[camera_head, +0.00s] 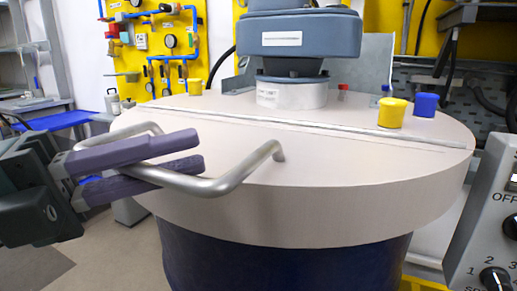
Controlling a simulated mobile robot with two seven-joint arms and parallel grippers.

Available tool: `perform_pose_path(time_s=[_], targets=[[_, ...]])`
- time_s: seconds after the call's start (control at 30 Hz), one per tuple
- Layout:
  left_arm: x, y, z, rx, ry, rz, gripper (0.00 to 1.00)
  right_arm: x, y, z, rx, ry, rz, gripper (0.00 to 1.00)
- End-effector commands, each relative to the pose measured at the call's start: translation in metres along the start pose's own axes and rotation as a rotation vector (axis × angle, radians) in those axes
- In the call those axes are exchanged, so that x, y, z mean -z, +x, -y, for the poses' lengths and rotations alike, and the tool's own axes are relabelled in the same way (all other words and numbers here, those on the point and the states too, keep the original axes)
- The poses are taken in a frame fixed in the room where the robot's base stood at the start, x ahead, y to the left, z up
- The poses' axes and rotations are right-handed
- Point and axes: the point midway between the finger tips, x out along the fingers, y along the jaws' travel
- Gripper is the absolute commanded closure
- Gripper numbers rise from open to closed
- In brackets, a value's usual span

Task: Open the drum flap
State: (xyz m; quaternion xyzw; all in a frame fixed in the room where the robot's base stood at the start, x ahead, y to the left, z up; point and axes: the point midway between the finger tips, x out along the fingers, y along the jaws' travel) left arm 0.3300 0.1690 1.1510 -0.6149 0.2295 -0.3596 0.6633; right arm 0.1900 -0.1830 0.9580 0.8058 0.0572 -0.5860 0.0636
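The drum flap (300,170) is the light front half of the round drum lid, and it lies flat and closed. A bent metal handle (236,177) rises from its front left part. My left gripper (202,153) reaches in from the left. Its two purple fingers lie one above the other with the handle bar between them, and they look closed on the bar. Part of the bar is hidden behind the upper finger. My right gripper is out of view.
A metal strip (320,133) crosses the lid behind the flap. Behind it stand a blue-grey motor unit (300,35), yellow caps (392,112) and a blue cap (425,104). A control panel (488,225) with dials is close at the right. The dark blue drum (290,265) stands below.

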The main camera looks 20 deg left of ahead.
Motion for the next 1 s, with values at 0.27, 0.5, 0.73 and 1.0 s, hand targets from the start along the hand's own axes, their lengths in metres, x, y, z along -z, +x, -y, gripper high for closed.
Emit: perform_pose_path(time_s=[0.27,0.5,0.73,1.0], targets=[[0.0001,-0.0002,0.0001,0.000,0.000,0.000,1.00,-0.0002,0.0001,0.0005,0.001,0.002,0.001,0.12],[0.0001,-0.0002,0.0002,0.000,0.000,0.000,1.00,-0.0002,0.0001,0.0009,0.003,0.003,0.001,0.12],[0.0001,-0.0002,0.0002,0.001,0.000,0.000,1.00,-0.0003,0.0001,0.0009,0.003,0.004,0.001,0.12],[0.0001,-0.0002,0.0003,0.001,0.000,-0.001,1.00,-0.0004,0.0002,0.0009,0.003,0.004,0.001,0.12]])
